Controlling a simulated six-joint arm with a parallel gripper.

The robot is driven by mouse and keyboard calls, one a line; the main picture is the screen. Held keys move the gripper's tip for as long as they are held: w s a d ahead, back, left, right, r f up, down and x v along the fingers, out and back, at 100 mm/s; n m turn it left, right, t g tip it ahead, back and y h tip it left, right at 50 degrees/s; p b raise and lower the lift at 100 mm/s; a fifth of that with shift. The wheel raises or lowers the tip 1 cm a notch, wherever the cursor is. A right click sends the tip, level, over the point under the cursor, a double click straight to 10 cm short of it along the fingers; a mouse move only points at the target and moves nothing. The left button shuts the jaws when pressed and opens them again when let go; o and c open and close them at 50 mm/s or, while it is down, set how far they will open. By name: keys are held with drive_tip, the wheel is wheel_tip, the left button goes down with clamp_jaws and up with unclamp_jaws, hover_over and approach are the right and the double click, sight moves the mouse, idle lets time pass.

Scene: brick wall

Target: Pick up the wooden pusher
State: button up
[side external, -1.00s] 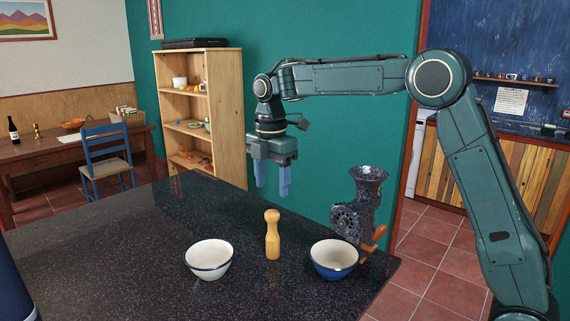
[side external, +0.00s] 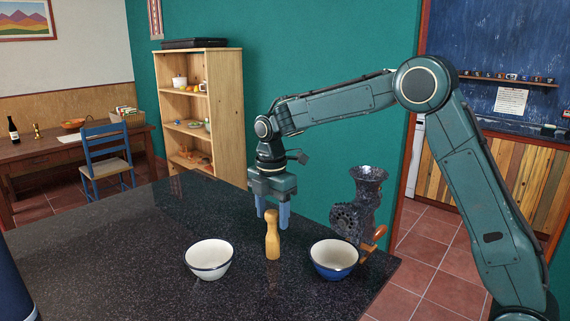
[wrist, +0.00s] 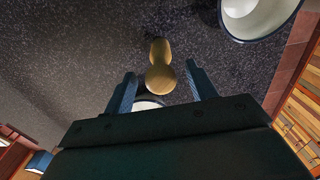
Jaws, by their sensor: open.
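The wooden pusher (side external: 272,236) stands upright on the dark speckled counter, between two bowls. It is pale wood with a rounded head and a narrow neck. In the wrist view the pusher (wrist: 160,72) shows from above, between and beyond the two fingertips. My gripper (side external: 273,220) is open and points down, its blue fingers around or just behind the pusher's head in the side view. The wrist view shows my gripper (wrist: 162,85) with its fingers apart and nothing held. I cannot tell whether a finger touches the pusher.
A white bowl (side external: 209,258) stands left of the pusher and a blue-and-white bowl (side external: 333,258) stands right. A dark meat grinder (side external: 360,210) with a wooden handle stands behind the right bowl.

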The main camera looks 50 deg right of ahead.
sight(272, 224)
drive_tip(key=shift+f, duration=1.75)
drive_tip(key=c, duration=1.2)
drive_tip(key=shift+r, duration=0.1)
wheel_tip(272, 224, up, 20)
